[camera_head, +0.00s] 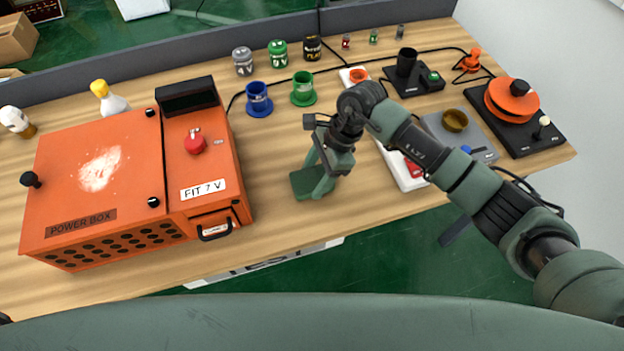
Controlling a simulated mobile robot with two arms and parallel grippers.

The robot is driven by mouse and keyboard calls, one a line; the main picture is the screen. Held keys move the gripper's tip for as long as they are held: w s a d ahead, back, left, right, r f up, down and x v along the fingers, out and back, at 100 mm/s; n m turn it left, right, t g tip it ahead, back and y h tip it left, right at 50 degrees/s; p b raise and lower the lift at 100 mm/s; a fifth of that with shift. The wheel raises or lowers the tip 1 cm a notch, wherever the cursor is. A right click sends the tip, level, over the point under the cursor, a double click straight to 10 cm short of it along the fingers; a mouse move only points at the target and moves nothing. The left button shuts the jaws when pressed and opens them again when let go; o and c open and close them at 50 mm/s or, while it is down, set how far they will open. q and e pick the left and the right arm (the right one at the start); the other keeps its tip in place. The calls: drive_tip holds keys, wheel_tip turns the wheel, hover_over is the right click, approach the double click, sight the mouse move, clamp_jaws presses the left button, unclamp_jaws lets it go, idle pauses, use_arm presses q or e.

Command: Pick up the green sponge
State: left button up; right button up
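The green sponge (302,184) is a dark green block lying on the wooden table, right of the orange power box. My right gripper (315,180) points down at the sponge, with its two green fingers apart. The fingers are over the sponge's right part and hide some of it. I cannot tell whether they touch it. My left gripper is not in view.
The orange power box (110,180) fills the table's left side. A blue cup (258,99) and a green cup (303,88) stand behind the sponge. A white strip (405,170) and grey plate (480,148) lie to the right. The table is bare in front of the sponge.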

idle(0.3)
drive_tip(key=shift+r+p, duration=0.5)
drive_tip(key=shift+p, duration=0.3)
wheel_tip(320, 180, up, 8)
drive_tip(key=b, duration=0.3)
drive_tip(key=shift+w, duration=0.1)
wheel_tip(320, 180, up, 12)
drive_tip(key=f+b, duration=0.1)
drive_tip(key=b, duration=0.2)
hover_over(315, 176)
drive_tip(key=shift+s+r, duration=0.2)
drive_tip(key=shift+r, duration=0.05)
drive_tip(key=o, duration=0.7)
drive_tip(key=c, duration=0.6)
drive_tip(key=shift+a, duration=0.1)
